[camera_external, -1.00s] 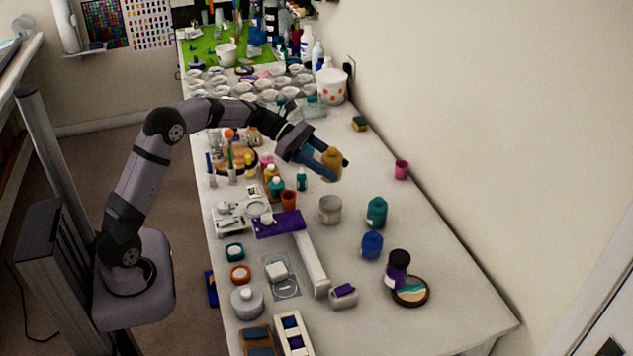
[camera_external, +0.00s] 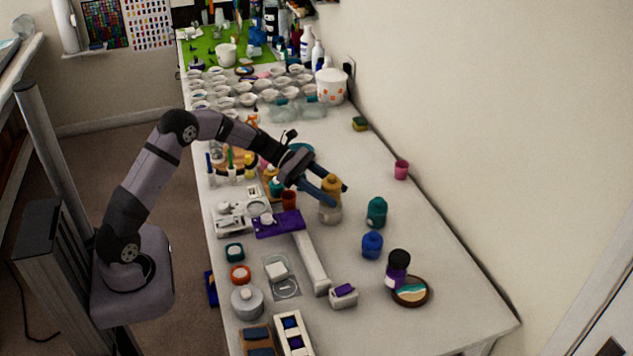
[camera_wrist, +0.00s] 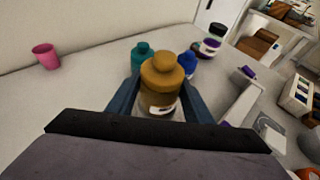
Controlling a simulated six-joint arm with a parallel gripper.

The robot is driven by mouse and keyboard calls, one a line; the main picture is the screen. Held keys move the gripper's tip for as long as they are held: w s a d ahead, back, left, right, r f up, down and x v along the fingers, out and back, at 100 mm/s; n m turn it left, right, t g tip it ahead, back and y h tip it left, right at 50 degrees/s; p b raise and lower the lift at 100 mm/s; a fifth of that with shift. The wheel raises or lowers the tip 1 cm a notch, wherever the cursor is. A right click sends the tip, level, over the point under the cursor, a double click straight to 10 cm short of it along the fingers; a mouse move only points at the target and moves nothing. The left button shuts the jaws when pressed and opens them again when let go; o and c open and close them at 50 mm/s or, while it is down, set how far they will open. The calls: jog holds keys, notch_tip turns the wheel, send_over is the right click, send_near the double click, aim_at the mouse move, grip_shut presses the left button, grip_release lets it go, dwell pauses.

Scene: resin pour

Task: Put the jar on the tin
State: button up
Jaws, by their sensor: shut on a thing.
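The jar (camera_external: 331,187) is mustard yellow with a narrower cap. My gripper (camera_external: 334,190) is shut on it, with one blue finger on each side. The jar is upright, directly over the pale grey tin (camera_external: 330,213), and appears to be at or just above its top; I cannot tell whether they touch. In the wrist view the jar (camera_wrist: 161,80) stands between the fingers and hides most of the tin, which shows only as a pale band below it.
A teal jar (camera_external: 376,212) and a blue jar (camera_external: 372,244) stand just right of the tin. A purple jar (camera_external: 397,268) stands by a round coaster (camera_external: 411,292) farther front. A pink cup (camera_external: 401,170) is near the wall. Crowded small items lie to the left.

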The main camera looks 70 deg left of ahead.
jog(key=shift+f, duration=0.1)
jog(key=o, duration=1.3)
jog(key=shift+r, duration=0.2)
jog(key=b+v, duration=0.2)
jog(key=v, duration=1)
jog(key=shift+f, duration=0.15)
